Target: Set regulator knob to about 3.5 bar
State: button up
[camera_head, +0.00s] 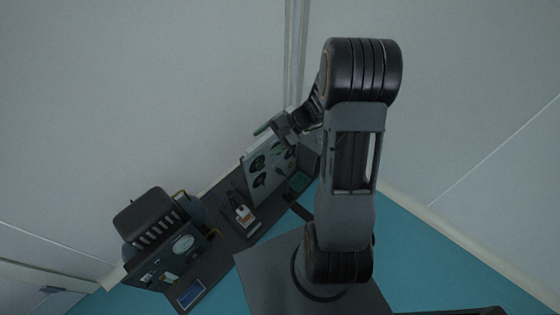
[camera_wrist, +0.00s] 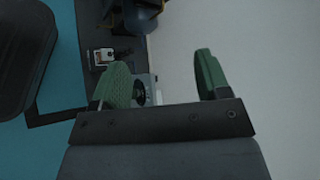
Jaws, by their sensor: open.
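A dark panel with a white round gauge (camera_head: 183,244) stands at the near left end of the dark bench. A pale panel (camera_head: 262,183) with several dark round knobs or wheels (camera_head: 258,163) stands at the far end. I cannot tell which part is the regulator knob, and no pressure reading is legible. My gripper (camera_head: 283,128) is above the pale panel. In the wrist view my gripper (camera_wrist: 163,68) has two green fingers wide apart with nothing between them. A dark round part (camera_wrist: 139,92) shows just beyond the left finger, partly hidden.
A black ribbed unit (camera_head: 150,215) with a tank sits behind the gauge panel. A small white and orange device (camera_head: 244,216) lies on the bench (camera_head: 227,245) between the panels. Pale walls stand behind; the blue floor is open to the right.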

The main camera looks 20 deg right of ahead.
jog(key=w+d+f+m+t+h+b, duration=0.1)
jog(key=w+d+f+m+t+b, duration=0.15)
jog(key=d+f+m+t, duration=0.6)
jog(key=w+d+f+m+t+h+b, duration=0.1)
jog(key=d+f+h+b, duration=0.2)
jog(key=f, duration=1)
jog(key=w+d+f+m+t+b, duration=0.2)
jog(key=d+f+m+t+b, duration=0.25)
jog(key=f, duration=0.65)
jog(key=b+x, duration=0.1)
jog(key=x, duration=1.1)
jog(key=shift+w+d+r+m+t+b, duration=0.25)
jog(key=shift+d+r+m+t+b, duration=0.05)
jog(key=shift+r+t+b, duration=0.1)
jog(key=shift+f, duration=0.1)
jog(key=c, duration=0.9)
